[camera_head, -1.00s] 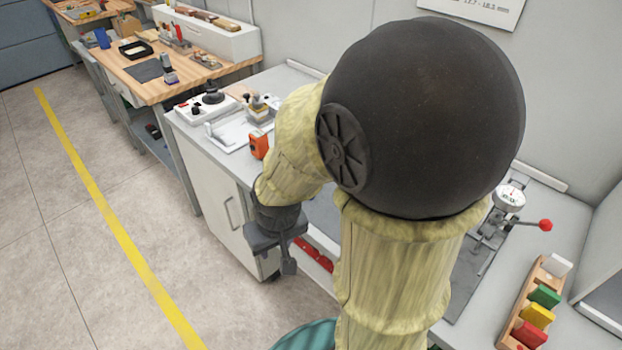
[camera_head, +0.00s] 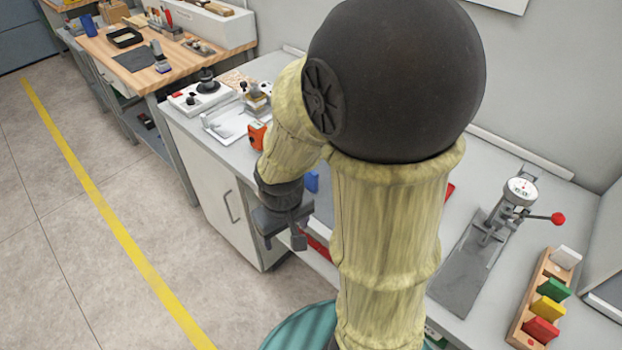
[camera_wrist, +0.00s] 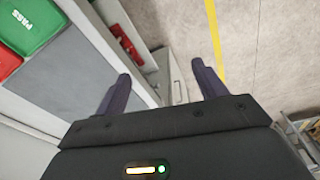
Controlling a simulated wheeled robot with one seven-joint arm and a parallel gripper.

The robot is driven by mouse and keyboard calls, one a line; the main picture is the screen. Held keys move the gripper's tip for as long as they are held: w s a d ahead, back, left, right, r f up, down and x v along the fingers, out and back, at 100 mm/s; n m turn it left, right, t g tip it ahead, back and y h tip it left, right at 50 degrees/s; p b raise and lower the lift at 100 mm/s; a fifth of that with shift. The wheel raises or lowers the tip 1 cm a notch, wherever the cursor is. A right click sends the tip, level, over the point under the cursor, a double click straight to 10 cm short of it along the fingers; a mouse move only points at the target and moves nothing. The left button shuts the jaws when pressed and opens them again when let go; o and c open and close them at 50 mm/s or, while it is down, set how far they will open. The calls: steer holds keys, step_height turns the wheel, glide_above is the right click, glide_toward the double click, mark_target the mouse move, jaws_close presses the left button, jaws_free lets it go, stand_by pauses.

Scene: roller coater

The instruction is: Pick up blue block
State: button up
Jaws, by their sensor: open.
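A blue block (camera_head: 311,181) shows in the head view on the grey bench, just right of my wrist. My arm hides part of it and its surroundings. My gripper (camera_head: 283,240) hangs at the bench's front edge, left of and nearer than the block. In the wrist view my gripper (camera_wrist: 162,80) has its two dark fingers spread apart with nothing between them. No blue block shows in the wrist view.
An orange device (camera_head: 256,134) stands left of my forearm. A gauge press (camera_head: 519,192) and a wooden rack (camera_head: 522,318) of coloured blocks are at right. A green PASS bin (camera_wrist: 35,22) and red bin (camera_wrist: 7,62) show in the wrist view. Floor space lies left.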

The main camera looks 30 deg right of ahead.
step_height(320, 180, down, 5)
steer(key=d+n+g+h, duration=0.1)
steer(key=n+g+h, duration=0.3)
steer(key=n, duration=0.2)
steer(key=n+t+h+p, duration=0.5)
steer(key=n+t+h, duration=0.3)
steer(key=n+h, duration=0.55)
glide_toward(310, 180)
steer(key=shift+n+y, duration=0.45)
steer(key=d+r, duration=0.1)
steer(key=w+d+r, duration=0.1)
steer(key=d, duration=0.1)
steer(key=w+d+r, duration=0.1)
steer(key=d+r, duration=0.1)
steer(key=shift+w, duration=0.1)
steer(key=shift+d+f, duration=0.1)
steer(key=shift+f+p+x, duration=0.2)
steer(key=shift+p+x, duration=0.9)
steer(key=shift+x, duration=1.45)
